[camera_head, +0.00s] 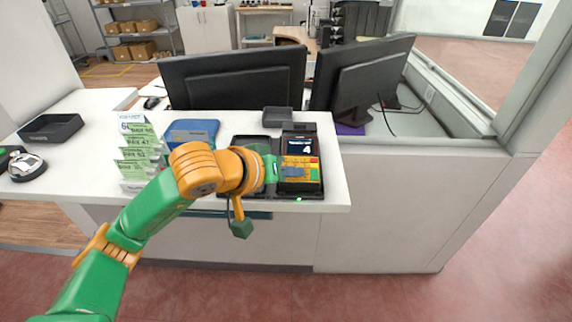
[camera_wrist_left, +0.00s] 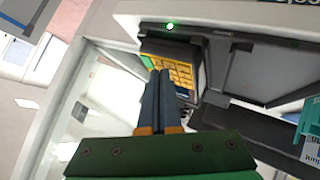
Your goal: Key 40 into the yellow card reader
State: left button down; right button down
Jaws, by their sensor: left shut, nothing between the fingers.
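The yellow card reader (camera_head: 313,174) sits in a dark holder at the counter's front right. Its screen (camera_head: 300,147) shows a 4 under a small line of text. My left gripper (camera_head: 296,171) is shut and empty, with its fingertips over the keypad and hiding part of it. In the left wrist view the closed fingers (camera_wrist_left: 160,75) point at the yellow keys (camera_wrist_left: 182,73); I cannot tell whether they touch a key. My right gripper is in neither view.
A second dark cradle (camera_head: 250,139) lies left of the reader, partly behind my arm. A blue device (camera_head: 192,131) and a rack of green price cards (camera_head: 139,154) stand further left. Two monitors (camera_head: 235,76) (camera_head: 368,75) stand behind. A small dark tray (camera_head: 278,116) lies behind the reader.

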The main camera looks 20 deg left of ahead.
pick_arm(q)
jog(key=shift+f+b, duration=0.25)
jog(key=shift+b, duration=0.05)
jog(key=shift+r, duration=0.1)
jog(key=shift+s+r+p, duration=0.1)
jog(key=shift+r+p, duration=0.25)
jog(key=shift+r, duration=0.25)
jog(key=r+p, duration=0.1)
jog(key=r, duration=0.1)
jog(key=s+r+p, duration=0.1)
jog(key=r+p, duration=0.1)
jog(key=r, duration=0.1)
jog(key=shift+d, duration=0.2)
dwell(0.5)
